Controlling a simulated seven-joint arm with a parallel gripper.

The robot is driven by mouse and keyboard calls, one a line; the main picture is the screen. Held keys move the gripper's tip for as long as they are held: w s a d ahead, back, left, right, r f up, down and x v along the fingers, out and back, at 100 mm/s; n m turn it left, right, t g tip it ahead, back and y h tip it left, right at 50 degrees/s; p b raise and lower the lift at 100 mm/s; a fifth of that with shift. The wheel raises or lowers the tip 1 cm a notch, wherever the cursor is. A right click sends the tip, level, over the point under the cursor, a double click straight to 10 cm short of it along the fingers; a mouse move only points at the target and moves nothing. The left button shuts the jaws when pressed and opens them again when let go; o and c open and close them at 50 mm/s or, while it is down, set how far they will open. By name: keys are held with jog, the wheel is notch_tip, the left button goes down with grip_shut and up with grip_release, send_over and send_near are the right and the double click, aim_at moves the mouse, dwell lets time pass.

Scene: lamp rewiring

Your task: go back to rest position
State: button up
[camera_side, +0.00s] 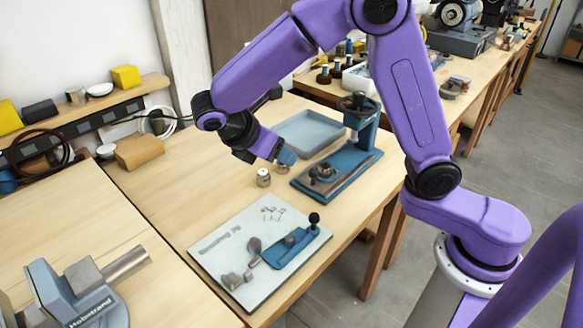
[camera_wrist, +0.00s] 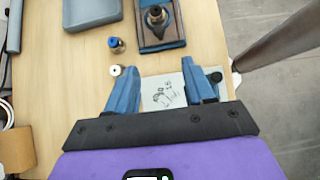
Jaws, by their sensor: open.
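My gripper (camera_side: 284,160) hangs in the air above the bench, on the near side of the grey tray, at the end of my bent purple arm. In the wrist view my gripper (camera_wrist: 160,82) has its two blue fingers spread apart, with nothing held between them. The pale board with printed marks (camera_wrist: 164,91) shows beyond and between the fingers. Below the gripper in the side view, a small metal cylinder (camera_side: 263,178) stands on the wood, apart from the fingers. The gripper's exact height over the bench is hard to tell.
A blue press (camera_side: 362,158) stands right of the gripper; the grey tray (camera_side: 322,123) lies behind. The pale board (camera_side: 214,256) carries a blue lever fixture (camera_side: 284,250). A grey clamp device (camera_side: 86,290) is at front left. Bare wood (camera_side: 165,205) lies left of the board.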

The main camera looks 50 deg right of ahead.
jog(key=s+d+m+y, duration=0.2)
jog(key=s+d+y, duration=0.1)
jog(key=s, duration=0.9)
jog(key=s+d+f+m+y, duration=0.1)
jog(key=s+d+m+y, duration=0.2)
jog(key=s, duration=0.9)
jog(key=y, duration=0.3)
jog(key=shift+d, duration=0.3)
